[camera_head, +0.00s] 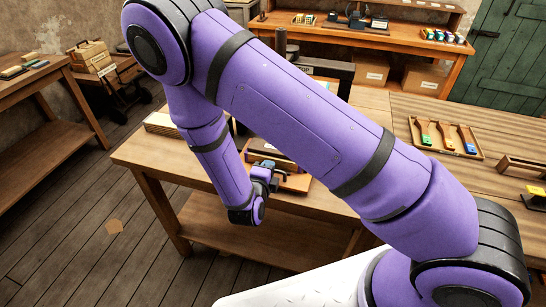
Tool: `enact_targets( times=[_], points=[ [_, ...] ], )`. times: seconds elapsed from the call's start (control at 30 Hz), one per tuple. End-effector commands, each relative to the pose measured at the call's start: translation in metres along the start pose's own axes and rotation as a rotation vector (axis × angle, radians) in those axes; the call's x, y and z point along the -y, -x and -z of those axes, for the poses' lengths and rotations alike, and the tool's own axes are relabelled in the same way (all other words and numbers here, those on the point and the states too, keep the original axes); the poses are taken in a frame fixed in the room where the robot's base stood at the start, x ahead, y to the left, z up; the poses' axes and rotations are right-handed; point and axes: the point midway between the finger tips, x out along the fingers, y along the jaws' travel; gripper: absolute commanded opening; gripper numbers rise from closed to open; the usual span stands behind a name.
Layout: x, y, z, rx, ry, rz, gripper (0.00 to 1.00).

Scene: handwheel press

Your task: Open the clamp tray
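My purple arm crosses the whole view and hides much of the workbench (135,157). My gripper (266,172) is a small dark shape at the front edge of this bench, beside a reddish-brown wooden drawer-like tray (296,183). This appears to be the clamp tray. Whether the gripper touches it, and whether its fingers are open or shut, is too small to tell. A wooden block or box (262,150) shows just behind the gripper. The dark press frame (328,70) rises behind my arm, mostly hidden. How far the tray is out cannot be told.
A wooden tray with several coloured brushes (449,152) lies on the right of the bench. A wooden stand (522,168) is at the far right. A side table (40,85) stands at left, a back bench (400,40) and a green door (510,60) behind.

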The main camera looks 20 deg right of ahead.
Motion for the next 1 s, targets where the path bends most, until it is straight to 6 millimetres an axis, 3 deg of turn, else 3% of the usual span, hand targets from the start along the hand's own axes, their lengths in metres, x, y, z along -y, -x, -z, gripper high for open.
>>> enact_targets(
  times=[0.23,0.67,0.7,0.8,1.0],
  points=[
    [-0.005,0.023,0.0,0.0,0.001,0.0,0.0],
    [-0.006,0.026,0.0,-0.001,0.001,-0.001,0.0],
    [-0.006,0.026,0.0,-0.001,0.001,-0.001,0.19],
    [-0.005,0.026,0.0,-0.001,0.001,-0.001,0.37],
    [-0.005,0.026,0.0,-0.001,0.0,0.0,0.37]
  ],
)
